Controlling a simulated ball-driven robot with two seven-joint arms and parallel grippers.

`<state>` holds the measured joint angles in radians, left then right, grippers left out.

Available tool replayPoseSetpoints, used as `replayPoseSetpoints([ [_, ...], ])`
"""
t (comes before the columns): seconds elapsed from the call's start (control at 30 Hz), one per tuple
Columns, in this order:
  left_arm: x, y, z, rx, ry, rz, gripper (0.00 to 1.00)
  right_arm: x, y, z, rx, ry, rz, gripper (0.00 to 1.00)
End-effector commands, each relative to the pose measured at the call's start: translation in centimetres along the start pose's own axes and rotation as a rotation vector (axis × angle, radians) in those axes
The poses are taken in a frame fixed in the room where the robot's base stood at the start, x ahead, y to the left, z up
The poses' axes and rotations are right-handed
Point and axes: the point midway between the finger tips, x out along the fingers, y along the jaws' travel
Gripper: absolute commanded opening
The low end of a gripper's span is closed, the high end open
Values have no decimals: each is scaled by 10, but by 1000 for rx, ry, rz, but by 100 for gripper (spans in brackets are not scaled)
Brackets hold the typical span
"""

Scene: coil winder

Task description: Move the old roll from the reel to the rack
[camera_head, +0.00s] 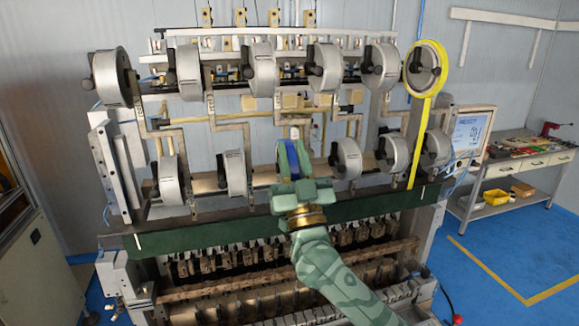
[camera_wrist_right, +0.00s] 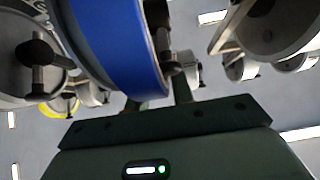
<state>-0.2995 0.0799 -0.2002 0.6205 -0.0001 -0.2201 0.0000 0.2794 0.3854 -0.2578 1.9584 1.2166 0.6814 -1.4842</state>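A blue roll (camera_head: 290,160) sits on a reel in the lower row of the coil winder, near its middle. It looms large in the right wrist view (camera_wrist_right: 140,45). My right gripper (camera_head: 293,172) is right in front of it, with its fingers pointing at the roll. In the wrist view the fingers (camera_wrist_right: 158,98) stand apart at the roll's near edge, one partly hidden behind it. A gap shows between the other finger and the roll. A yellow roll (camera_head: 441,62) hangs on the upper right reel, its strip running down. My left gripper is not in view.
Grey reels (camera_head: 262,70) stand in two rows beside and above the gripper. A green beam (camera_head: 180,238) runs below them. A white bracketed rail (camera_head: 503,18) is on the wall at upper right. A workbench (camera_head: 520,165) stands right, with clear blue floor before it.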

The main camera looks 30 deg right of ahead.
Motion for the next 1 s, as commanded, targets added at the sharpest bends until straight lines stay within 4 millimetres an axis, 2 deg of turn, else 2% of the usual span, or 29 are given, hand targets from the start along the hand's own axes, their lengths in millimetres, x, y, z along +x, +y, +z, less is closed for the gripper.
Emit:
replayPoseSetpoints([
  [0.87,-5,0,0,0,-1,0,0,0,0,4,1,-1,0,24],
  [0.97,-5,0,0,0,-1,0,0,0,0,4,1,-2,0,1],
  [1.0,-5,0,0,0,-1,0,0,0,0,4,1,-2,-1,0],
])
